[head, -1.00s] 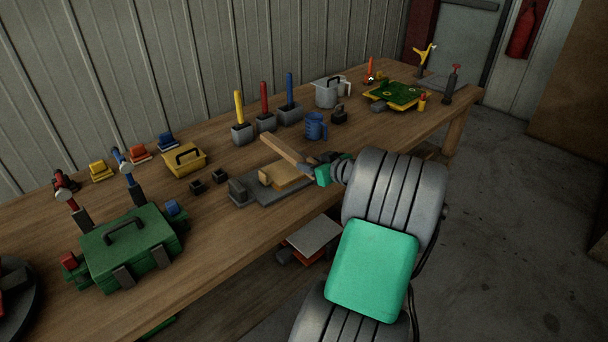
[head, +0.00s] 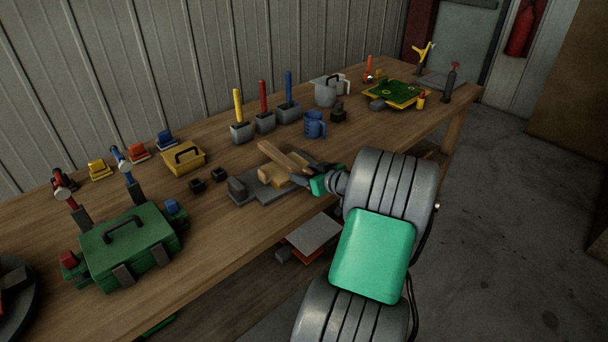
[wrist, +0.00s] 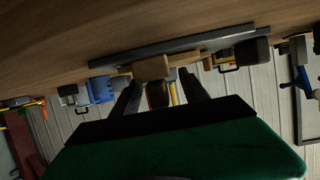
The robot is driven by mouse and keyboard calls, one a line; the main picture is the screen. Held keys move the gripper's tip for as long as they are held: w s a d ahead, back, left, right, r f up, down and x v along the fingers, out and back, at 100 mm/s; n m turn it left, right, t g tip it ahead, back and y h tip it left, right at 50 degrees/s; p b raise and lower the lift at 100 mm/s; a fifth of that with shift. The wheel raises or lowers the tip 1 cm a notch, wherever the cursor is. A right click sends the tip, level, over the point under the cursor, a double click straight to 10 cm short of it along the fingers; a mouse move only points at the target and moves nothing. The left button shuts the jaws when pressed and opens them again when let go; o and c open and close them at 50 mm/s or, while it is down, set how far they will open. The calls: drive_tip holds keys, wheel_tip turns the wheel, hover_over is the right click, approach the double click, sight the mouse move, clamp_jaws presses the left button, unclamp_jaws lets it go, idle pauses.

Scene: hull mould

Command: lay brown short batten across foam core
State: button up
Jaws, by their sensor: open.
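The brown short batten (head: 280,157) lies at a slant over the tan foam core (head: 298,179) in the head view, pointing away toward the wall. My gripper (head: 313,181) is at its near end, partly hidden behind my arm. A tan block (wrist: 152,67) shows just beyond, by the dark grey board. The exact contact between batten and core is hard to see.
The grey board (head: 250,197) carries a dark block (head: 237,188) at its left end. A blue mug (head: 314,125) and a small dark weight (head: 339,115) stand behind. A green toolbox (head: 128,248) is at left. Bare bench lies in front of the toolbox's right side.

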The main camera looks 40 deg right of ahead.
drive_tip(key=shift+r, duration=0.1)
drive_tip(key=shift+s+r, duration=0.15)
drive_tip(key=v, duration=1.2)
drive_tip(key=w+a+g, duration=0.1)
drive_tip(key=a, duration=0.2)
drive_tip(key=w+a+f+g+y, duration=0.1)
drive_tip(key=w+a, duration=0.1)
drive_tip(key=a, duration=0.2)
drive_tip(key=w+a+f+n+g+y, duration=0.1)
drive_tip(key=w+a, duration=0.1)
drive_tip(key=a, duration=0.2)
drive_tip(key=shift+w+f, duration=0.1)
drive_tip(key=shift+f, duration=0.1)
drive_tip(key=a+g, duration=0.1)
drive_tip(key=a, duration=0.3)
drive_tip(key=a+f+g, duration=0.1)
drive_tip(key=a, duration=0.3)
drive_tip(key=s+a+f+n+g, duration=0.1)
drive_tip(key=a+g, duration=0.1)
drive_tip(key=a, duration=0.3)
drive_tip(key=shift+a+f+y, duration=0.1)
drive_tip(key=shift+f+y, duration=0.15)
drive_tip(key=shift+y, duration=0.15)
drive_tip(key=s+a+m+g+h, duration=0.1)
drive_tip(key=s+a+g, duration=0.3)
drive_tip(key=s+a, duration=0.8)
drive_tip(key=shift+s+f+g+h, duration=0.3)
drive_tip(key=shift+s+f+h, duration=0.15)
drive_tip(key=shift+h, duration=0.15)
